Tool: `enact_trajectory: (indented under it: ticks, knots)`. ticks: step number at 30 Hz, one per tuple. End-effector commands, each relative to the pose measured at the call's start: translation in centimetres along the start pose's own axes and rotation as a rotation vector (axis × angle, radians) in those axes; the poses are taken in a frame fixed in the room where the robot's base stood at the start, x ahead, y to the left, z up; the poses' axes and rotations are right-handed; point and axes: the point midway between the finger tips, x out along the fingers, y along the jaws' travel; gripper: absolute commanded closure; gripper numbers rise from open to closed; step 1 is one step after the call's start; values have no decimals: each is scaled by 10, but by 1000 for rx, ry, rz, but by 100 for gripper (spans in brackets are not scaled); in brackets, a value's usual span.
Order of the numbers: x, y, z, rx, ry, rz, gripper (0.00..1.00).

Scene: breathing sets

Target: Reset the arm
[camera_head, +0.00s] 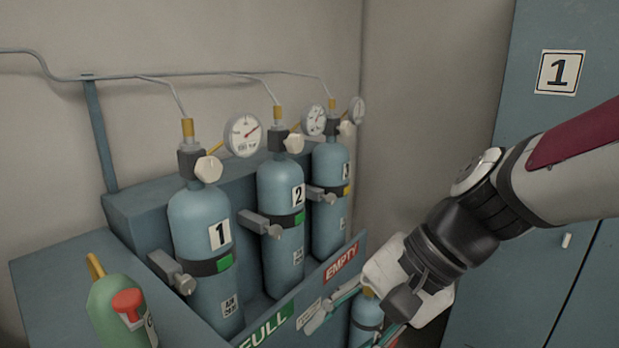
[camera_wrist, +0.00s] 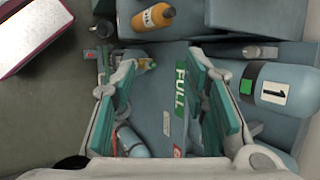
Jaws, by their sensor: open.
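My arm reaches in from the right in the head view. My gripper (camera_head: 345,318) is at the lower middle, in front of the rack panel with the red EMPTY sign (camera_head: 341,262). In the wrist view my gripper (camera_wrist: 165,75) is open, its green-padded fingers apart with nothing held between them. Behind the gap lies the blue panel with the green FULL sign (camera_wrist: 181,90). A blue cylinder (camera_head: 367,318) is partly hidden beside the gripper in the head view.
Blue cylinders 1 (camera_head: 201,240), 2 (camera_head: 281,190) and 3 (camera_head: 331,165) stand upright in the rack with clamps, valves and gauges. A green cylinder (camera_head: 115,300) is at lower left. A blue cabinet (camera_head: 570,120) is at right. An orange bottle (camera_wrist: 153,17) shows in the wrist view.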

Motion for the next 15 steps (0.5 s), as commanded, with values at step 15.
enact_trajectory:
  ticks: [15]
  knots:
    - [-122, 120, 24, -631, 443, 484, 60]
